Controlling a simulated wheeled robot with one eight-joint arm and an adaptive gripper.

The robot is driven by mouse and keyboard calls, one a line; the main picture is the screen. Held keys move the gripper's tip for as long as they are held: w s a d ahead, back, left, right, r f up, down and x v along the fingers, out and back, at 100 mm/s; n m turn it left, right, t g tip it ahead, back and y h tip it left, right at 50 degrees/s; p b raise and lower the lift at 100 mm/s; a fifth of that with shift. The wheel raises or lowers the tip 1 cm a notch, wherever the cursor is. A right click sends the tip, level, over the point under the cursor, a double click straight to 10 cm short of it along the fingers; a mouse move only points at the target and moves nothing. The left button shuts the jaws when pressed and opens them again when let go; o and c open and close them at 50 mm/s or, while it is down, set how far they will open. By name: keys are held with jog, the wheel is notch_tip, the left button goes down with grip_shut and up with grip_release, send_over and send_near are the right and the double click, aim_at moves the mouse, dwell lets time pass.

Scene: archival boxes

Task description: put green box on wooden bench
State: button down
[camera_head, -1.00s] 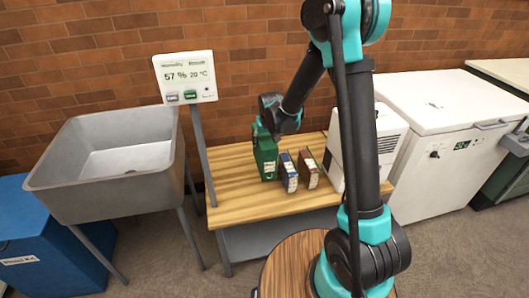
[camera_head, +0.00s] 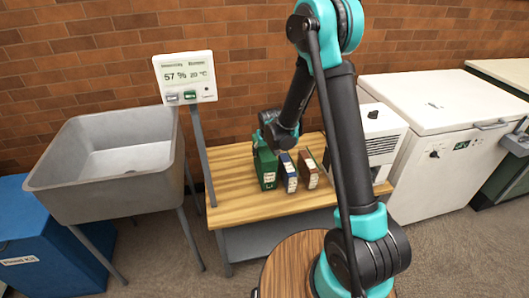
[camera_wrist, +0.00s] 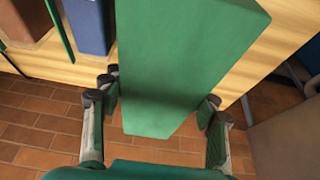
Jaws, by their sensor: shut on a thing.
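The green box (camera_head: 265,169) stands upright at the wooden bench (camera_head: 235,206), left of two other boxes. Its lower end looks at or very near the bench top; I cannot tell whether it touches. My gripper (camera_head: 268,140) is above it, shut on its upper end. In the wrist view the green box (camera_wrist: 180,60) fills the middle, with the fingers of my gripper (camera_wrist: 160,100) on both sides of it.
A blue box (camera_head: 289,173) and a brown box (camera_head: 307,170) stand just right of the green box. A white machine (camera_head: 375,135) is at the bench's right end. A display post (camera_head: 200,150) and grey sink (camera_head: 110,165) are left. The bench's front left is clear.

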jog(key=shift+c, duration=2.3)
grip_release()
jog(key=v, duration=1.2)
jog(key=shift+s+r, duration=0.1)
jog(key=s+d+m+h, duration=0.1)
jog(key=s+d+m, duration=0.2)
jog(key=s+d, duration=1.9)
jog(key=s, duration=0.3)
jog(key=shift+d+r, duration=0.1)
jog(key=shift+r, duration=0.05)
